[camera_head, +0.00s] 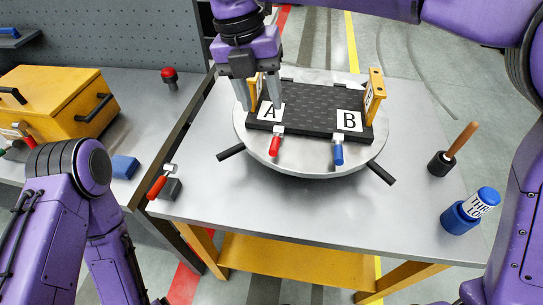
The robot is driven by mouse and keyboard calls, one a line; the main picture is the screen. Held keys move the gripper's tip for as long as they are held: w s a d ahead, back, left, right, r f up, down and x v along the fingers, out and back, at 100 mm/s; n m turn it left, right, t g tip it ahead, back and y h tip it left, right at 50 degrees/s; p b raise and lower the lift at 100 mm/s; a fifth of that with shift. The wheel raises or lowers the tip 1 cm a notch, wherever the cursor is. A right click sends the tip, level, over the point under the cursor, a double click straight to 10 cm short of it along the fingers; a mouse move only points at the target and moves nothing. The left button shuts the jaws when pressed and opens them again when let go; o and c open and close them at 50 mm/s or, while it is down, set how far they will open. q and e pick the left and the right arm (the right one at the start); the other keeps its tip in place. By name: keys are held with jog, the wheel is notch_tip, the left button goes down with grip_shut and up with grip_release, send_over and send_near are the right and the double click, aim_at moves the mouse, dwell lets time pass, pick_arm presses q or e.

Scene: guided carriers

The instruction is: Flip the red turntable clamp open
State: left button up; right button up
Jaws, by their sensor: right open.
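A round grey turntable (318,174) sits on the metal table. It carries a dark ribbed plate (310,100) with labels A and B. A clamp with a red handle (274,147) is at the plate's front edge below label A, its handle pointing down toward me. A matching clamp with a blue handle (338,153) is below label B. My right gripper (260,105) is open and points down at the plate's left end, its fingers on either side of the left yellow bracket (255,92); contact is unclear. My left gripper is out of view.
Another red-handled clamp (158,186) is at the table's left edge. A yellow bracket (375,90) stands at the plate's right end. Black bars stick out from the turntable. A wooden-handled tool (455,150) and a blue jar (460,217) stand right. The table front is clear.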

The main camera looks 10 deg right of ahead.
aim_at(272, 149)
pick_arm(q)
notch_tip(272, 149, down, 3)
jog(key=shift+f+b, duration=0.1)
jog(key=shift+b, duration=0.8)
pick_arm(e)
jog(key=f, duration=0.4)
jog(key=d+f, duration=0.1)
jog(key=f, duration=0.3)
jog(key=d+f, duration=0.1)
jog(key=f, duration=0.4)
jog(key=shift+s, duration=0.35)
jog(key=shift+c, duration=0.3)
grip_shut()
